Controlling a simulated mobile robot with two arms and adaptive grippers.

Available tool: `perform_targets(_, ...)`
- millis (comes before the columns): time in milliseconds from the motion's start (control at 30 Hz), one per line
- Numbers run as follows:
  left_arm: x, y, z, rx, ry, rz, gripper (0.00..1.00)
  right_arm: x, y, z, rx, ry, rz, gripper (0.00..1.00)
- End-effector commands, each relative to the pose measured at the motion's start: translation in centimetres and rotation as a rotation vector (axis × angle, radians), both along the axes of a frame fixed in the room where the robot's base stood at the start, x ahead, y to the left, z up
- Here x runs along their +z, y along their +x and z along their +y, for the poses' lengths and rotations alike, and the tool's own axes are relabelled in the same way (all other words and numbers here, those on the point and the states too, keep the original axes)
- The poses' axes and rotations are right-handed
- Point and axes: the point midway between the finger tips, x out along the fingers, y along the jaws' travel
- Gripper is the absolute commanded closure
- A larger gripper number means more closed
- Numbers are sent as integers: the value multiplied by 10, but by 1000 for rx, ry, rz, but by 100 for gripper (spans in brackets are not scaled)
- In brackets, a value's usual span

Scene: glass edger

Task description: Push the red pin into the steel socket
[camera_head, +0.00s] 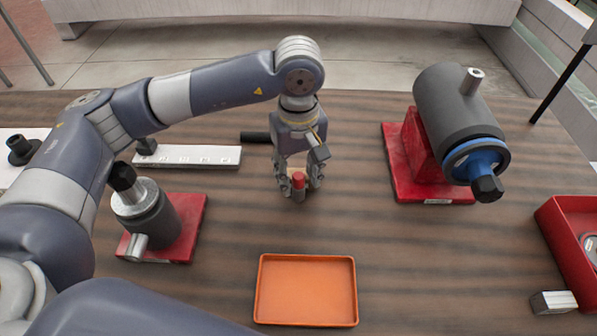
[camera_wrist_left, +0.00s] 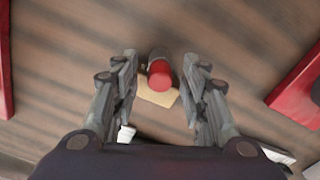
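The red pin (camera_head: 298,181) stands upright on the brown table near its middle, with a red top and a grey lower part. In the left wrist view the red pin (camera_wrist_left: 160,75) sits between my fingertips, with a gap on each side. My left gripper (camera_head: 299,186) points down around it, open; its fingers also show in the left wrist view (camera_wrist_left: 160,82). A short steel tube (camera_head: 472,81) sticks up from the big grey cylinder at right. A similar steel stub (camera_head: 137,247) is on the smaller cylinder at left. I cannot tell which is the socket. My right gripper is not in view.
An orange tray (camera_head: 305,257) lies empty in front. The grey cylinder (camera_head: 445,105) with a blue ring stands on a red base at right. A red bin (camera_head: 560,235) and a metal block (camera_head: 553,302) are at far right. A white strip (camera_head: 190,155) lies behind left.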

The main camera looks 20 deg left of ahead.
Motion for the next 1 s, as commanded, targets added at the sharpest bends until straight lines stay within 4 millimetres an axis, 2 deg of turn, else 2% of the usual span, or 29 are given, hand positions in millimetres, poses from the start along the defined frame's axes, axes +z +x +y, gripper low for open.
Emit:
perform_targets(267,1,0,0,0,0,0,58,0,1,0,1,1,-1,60)
perform_targets(367,7,0,0,0,-1,-1,58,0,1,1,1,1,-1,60)
perform_targets(467,22,1,0,0,-2,-4,58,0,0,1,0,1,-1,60)
perform_targets(800,93,1,-1,-1,-1,-3,58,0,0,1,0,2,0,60)
perform_targets(1000,115,1,0,1,-1,-1,58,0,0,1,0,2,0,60)
